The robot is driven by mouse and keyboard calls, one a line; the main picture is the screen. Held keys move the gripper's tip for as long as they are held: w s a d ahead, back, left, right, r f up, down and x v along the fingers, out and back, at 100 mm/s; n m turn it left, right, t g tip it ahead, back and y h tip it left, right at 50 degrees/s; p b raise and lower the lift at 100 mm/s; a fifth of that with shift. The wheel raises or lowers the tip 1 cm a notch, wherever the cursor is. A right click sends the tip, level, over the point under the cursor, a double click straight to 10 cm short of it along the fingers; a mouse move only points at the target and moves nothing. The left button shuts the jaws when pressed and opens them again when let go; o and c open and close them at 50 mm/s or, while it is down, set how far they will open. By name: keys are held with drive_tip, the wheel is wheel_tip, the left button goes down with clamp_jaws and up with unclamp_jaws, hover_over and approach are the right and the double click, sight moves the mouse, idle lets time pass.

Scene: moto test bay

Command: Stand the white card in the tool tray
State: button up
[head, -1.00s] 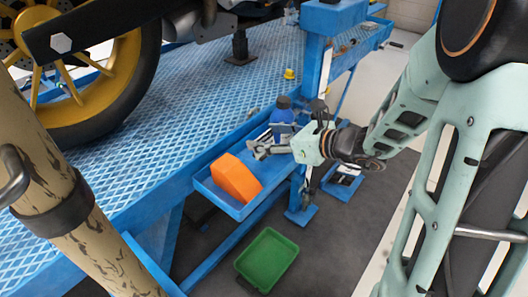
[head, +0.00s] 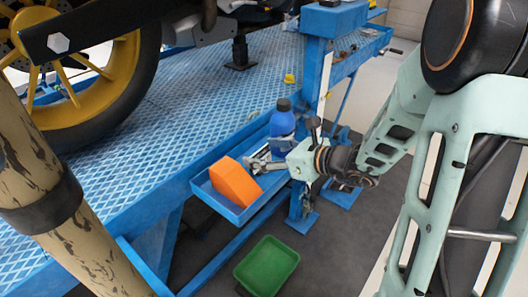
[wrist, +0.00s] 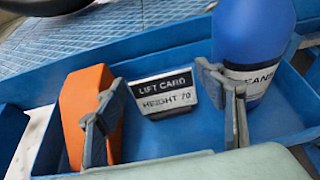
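In the wrist view the white card (wrist: 163,91), printed "LIFT CARD HEIGHT 70" with a black band, stands roughly upright in the blue tool tray (wrist: 270,122), its face toward me. A dark patch lies under its lower edge; I cannot tell whether it leans on the wall. My gripper (wrist: 164,82) is open, one finger at each side of the card, with the card seen between the fingertips. Any contact is unclear. In the head view my gripper (head: 254,162) is low over the tool tray (head: 228,212), and the card cannot be made out.
An orange block (head: 234,182) sits in the tray left of my gripper. A blue bottle (head: 282,122) stands in it behind my gripper, to the card's right in the wrist view. A green bin (head: 267,264) is on the floor below. A blue post (head: 315,70) rises behind.

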drive_tip(key=shift+r, duration=0.15)
drive_tip(key=p+v, duration=0.4)
drive_tip(key=v, duration=0.8)
drive_tip(key=shift+r, duration=0.1)
